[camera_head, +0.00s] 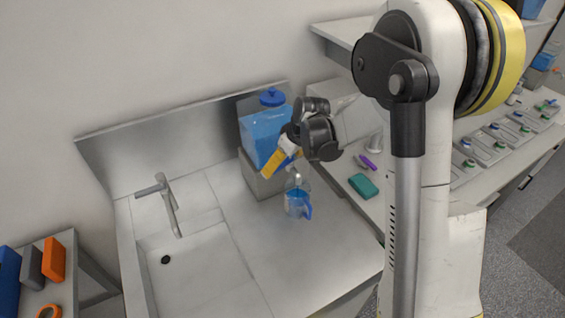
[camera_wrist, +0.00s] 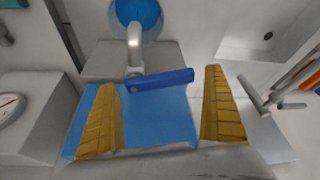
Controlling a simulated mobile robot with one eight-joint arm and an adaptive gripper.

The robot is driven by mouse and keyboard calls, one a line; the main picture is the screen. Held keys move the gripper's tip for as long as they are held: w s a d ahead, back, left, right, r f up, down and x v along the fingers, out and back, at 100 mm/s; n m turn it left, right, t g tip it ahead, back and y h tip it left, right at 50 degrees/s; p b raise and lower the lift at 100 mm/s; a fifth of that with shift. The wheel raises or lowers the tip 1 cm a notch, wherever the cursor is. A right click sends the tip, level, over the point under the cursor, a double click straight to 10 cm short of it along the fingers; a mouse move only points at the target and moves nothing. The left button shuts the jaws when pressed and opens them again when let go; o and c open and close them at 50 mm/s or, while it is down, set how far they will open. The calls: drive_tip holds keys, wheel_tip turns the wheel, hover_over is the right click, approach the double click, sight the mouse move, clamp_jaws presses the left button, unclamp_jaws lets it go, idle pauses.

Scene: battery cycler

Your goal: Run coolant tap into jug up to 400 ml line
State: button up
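A blue coolant container (camera_head: 258,136) with a blue lid stands on a grey block at the back of the counter. Its grey tap spout (camera_wrist: 134,45) points over a jug (camera_head: 298,205) holding blue liquid. The liquid also shows in the jug in the wrist view (camera_wrist: 138,12). The jug's level marks are too small to read. The tap's dark blue lever (camera_wrist: 160,79) points sideways. My gripper (camera_head: 270,168) is in front of the container; its yellow fingers are spread either side of the lever in the wrist view (camera_wrist: 161,82). The lever's right end is near the right finger; contact is unclear.
A sink (camera_head: 190,268) with a grey faucet (camera_head: 170,202) lies left of the jug. A teal block (camera_head: 363,185) and a purple item (camera_head: 368,161) lie on the bench to the right. Counter around the jug is clear. A dial scale (camera_wrist: 14,110) shows at the wrist view's left.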

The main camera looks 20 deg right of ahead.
drive_tip(key=shift+r, duration=0.1)
drive_tip(key=v, duration=1.1)
drive_tip(key=shift+s+r, duration=0.2)
drive_tip(key=shift+r, duration=0.15)
idle(4.2)
